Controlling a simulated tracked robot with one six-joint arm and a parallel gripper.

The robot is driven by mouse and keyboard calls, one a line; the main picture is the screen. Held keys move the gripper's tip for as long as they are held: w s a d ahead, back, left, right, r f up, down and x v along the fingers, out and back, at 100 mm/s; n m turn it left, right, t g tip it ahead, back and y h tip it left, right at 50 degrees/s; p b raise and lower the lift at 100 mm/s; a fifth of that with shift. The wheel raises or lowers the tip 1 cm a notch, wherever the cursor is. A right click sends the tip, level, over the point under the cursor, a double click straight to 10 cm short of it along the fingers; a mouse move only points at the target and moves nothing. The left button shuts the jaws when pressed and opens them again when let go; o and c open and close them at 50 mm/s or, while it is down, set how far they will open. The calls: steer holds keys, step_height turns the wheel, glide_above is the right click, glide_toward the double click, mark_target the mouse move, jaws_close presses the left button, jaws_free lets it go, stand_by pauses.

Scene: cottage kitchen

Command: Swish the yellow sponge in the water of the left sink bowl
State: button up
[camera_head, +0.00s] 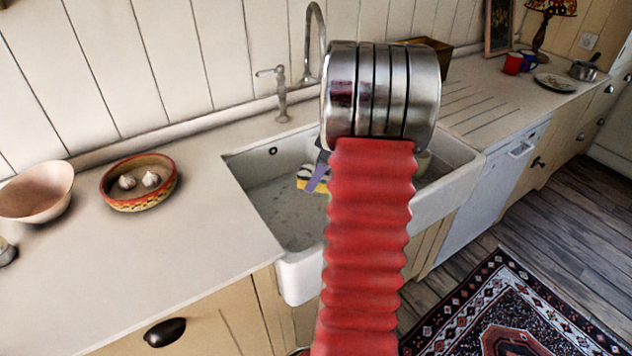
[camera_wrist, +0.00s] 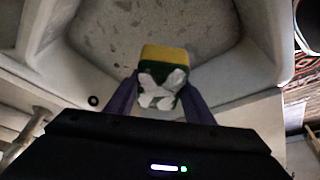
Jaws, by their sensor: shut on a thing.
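The yellow sponge (camera_wrist: 164,54) has a dark green side and shows between the two purple fingers of my gripper (camera_wrist: 158,98) in the wrist view. White pads on the fingers press against it, so my gripper is shut on it. In the head view a bit of the sponge (camera_head: 318,186) shows low in the left sink bowl (camera_head: 262,187), mostly hidden by my arm. The bowl's speckled floor (camera_wrist: 150,22) fills the top of the wrist view. I cannot tell whether the sponge touches the water.
A tall metal tap (camera_head: 281,95) stands behind the sink. To the left on the worktop are a bowl with garlic (camera_head: 140,200) and a pale pink bowl (camera_head: 36,190). Mugs (camera_head: 513,64), a plate (camera_head: 555,82) and a pan (camera_head: 584,70) stand far right.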

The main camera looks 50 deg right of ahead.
steer(key=shift+r, duration=0.55)
stand_by(0.4)
